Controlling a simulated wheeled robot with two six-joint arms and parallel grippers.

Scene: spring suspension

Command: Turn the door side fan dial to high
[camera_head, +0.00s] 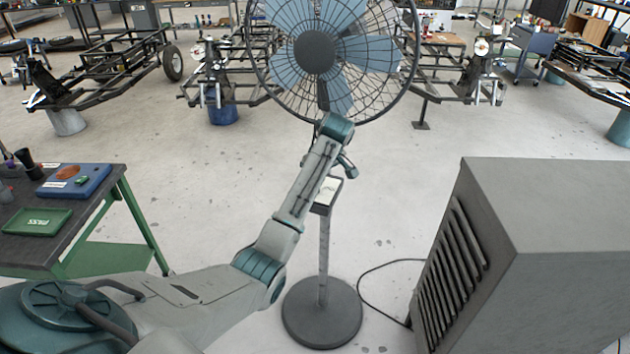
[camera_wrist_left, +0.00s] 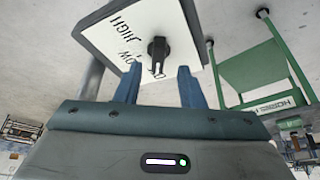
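The fan (camera_head: 314,52) stands on a pole with a round base (camera_head: 322,313). Its white control panel (camera_head: 327,191) sits partway up the pole, partly behind my left arm. In the left wrist view the panel (camera_wrist_left: 185,18) carries a black dial (camera_wrist_left: 158,49) and the marks HIGH, LOW and a partly hidden OFF. The dial's bar lies roughly up-down in the picture, its lower end toward OFF. My left gripper (camera_wrist_left: 159,72) is open, its blue fingers apart, with the dial just beyond and between the tips. Contact cannot be told. My right gripper is not in view.
A green-legged bench (camera_head: 120,185) with trays stands at the left. A large grey vented box (camera_head: 540,250) stands at the right, with a black cable (camera_head: 375,268) on the floor beside it. Vehicle frames (camera_head: 110,75) stand behind.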

